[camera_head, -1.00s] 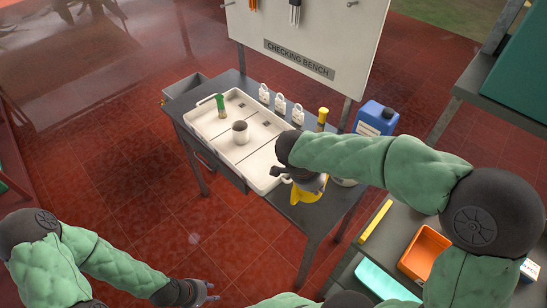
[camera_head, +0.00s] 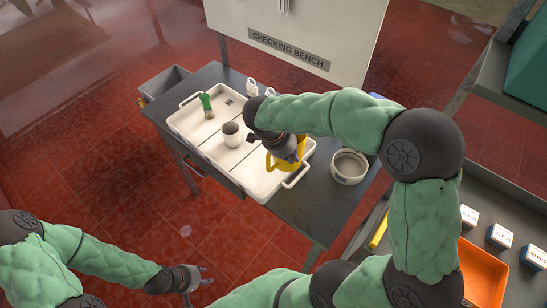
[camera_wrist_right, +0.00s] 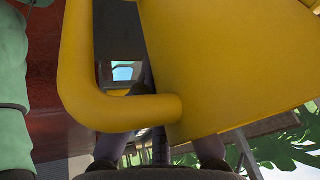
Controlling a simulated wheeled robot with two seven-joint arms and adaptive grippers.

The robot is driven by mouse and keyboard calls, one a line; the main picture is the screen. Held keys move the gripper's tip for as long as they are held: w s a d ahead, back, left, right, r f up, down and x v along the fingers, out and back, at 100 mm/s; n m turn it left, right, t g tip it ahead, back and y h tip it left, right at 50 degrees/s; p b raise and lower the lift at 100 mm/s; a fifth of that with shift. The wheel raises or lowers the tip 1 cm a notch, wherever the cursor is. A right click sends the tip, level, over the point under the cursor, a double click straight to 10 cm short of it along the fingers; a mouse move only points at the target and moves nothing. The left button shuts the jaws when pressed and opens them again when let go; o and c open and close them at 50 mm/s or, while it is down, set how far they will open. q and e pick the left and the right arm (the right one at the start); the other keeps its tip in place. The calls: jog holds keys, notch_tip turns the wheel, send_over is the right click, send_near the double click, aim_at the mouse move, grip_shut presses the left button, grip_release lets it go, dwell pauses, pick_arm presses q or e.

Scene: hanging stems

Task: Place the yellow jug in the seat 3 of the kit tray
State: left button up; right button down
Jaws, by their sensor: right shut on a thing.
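The yellow jug (camera_head: 289,157) is over the right end of the white kit tray (camera_head: 254,183), partly hidden by my right gripper and arm. I cannot tell whether it touches the tray floor. My right gripper (camera_head: 284,152) is shut on the jug; in the right wrist view the jug (camera_wrist_right: 230,60) fills the right side, its handle (camera_wrist_right: 120,112) between my fingers (camera_wrist_right: 155,145). The tray also holds a grey-white cup (camera_head: 231,135) in the middle and a green-topped item (camera_head: 206,105) at the left. My left gripper (camera_head: 204,278) is open and empty over the floor.
A white round pot (camera_head: 348,167) stands on the dark bench (camera_head: 310,207), right of the tray. White tags (camera_head: 252,86) stand behind the tray. An orange bin (camera_head: 482,275) and small white boxes (camera_head: 500,235) sit on a side table at the lower right.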

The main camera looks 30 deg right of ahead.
jog(key=w, duration=0.1)
jog(key=w+f, duration=0.1)
jog(key=w, duration=0.1)
jog(key=shift+w+a+f, duration=0.2)
jog(key=shift+f, duration=0.15)
jog(key=w+f, duration=0.4)
jog(key=f, duration=0.1)
jog(key=shift+w+a+f+b, duration=0.1)
jog(key=shift+w+a+b, duration=0.2)
jog(key=shift+b, duration=0.1)
jog(key=shift+w+f, duration=0.15)
jog(key=shift+f, duration=0.8)
jog(key=shift+w+f, duration=0.1)
jog(key=shift+f, duration=0.8)
jog(key=shift+b, duration=0.3)
jog(key=shift+f, duration=0.15)
jog(key=c, duration=1.4)
grip_release()
